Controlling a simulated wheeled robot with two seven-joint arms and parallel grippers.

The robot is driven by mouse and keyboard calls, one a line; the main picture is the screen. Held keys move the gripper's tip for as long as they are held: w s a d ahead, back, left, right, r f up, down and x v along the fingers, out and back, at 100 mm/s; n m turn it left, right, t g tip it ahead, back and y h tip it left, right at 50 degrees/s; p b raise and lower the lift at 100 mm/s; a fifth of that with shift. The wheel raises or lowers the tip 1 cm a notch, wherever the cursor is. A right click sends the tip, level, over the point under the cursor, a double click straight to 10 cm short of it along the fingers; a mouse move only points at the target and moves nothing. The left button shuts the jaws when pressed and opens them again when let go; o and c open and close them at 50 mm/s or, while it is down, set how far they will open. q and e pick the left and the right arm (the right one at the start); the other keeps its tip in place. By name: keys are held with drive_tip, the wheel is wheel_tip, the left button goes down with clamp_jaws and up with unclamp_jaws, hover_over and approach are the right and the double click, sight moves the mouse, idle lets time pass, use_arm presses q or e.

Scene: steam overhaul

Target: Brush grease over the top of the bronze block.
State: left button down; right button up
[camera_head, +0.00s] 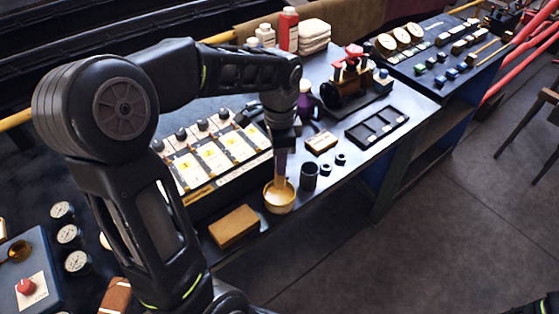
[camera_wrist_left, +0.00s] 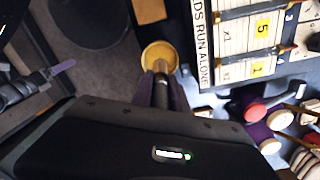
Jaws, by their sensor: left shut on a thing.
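My left gripper (camera_head: 283,138) points down over the bench, shut on a brush (camera_head: 280,172). The brush's lower end is inside a small round pot (camera_head: 279,201) with tan contents; its tip is hidden there. In the left wrist view, the brush (camera_wrist_left: 161,92) runs from my gripper to the yellowish pot (camera_wrist_left: 147,58). A tan-brown rectangular block (camera_head: 234,226) lies left of the pot, apart from the brush. It may be the bronze block. A smaller brown block with a paler top (camera_head: 321,142) lies beyond the pot to the right. My right gripper is not in view.
A dark cup (camera_head: 309,176) and black nuts (camera_head: 340,159) stand right of the pot. A panel with white cards (camera_head: 215,155) lies behind it. A black tray (camera_head: 377,127) and a bronze-coloured fixture with red handles (camera_head: 345,90) are farther back. Gauges (camera_head: 68,235) are at left.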

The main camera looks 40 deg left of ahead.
use_arm(q)
drive_tip(key=shift+r+p, duration=0.75)
drive_tip(key=shift+r, duration=0.55)
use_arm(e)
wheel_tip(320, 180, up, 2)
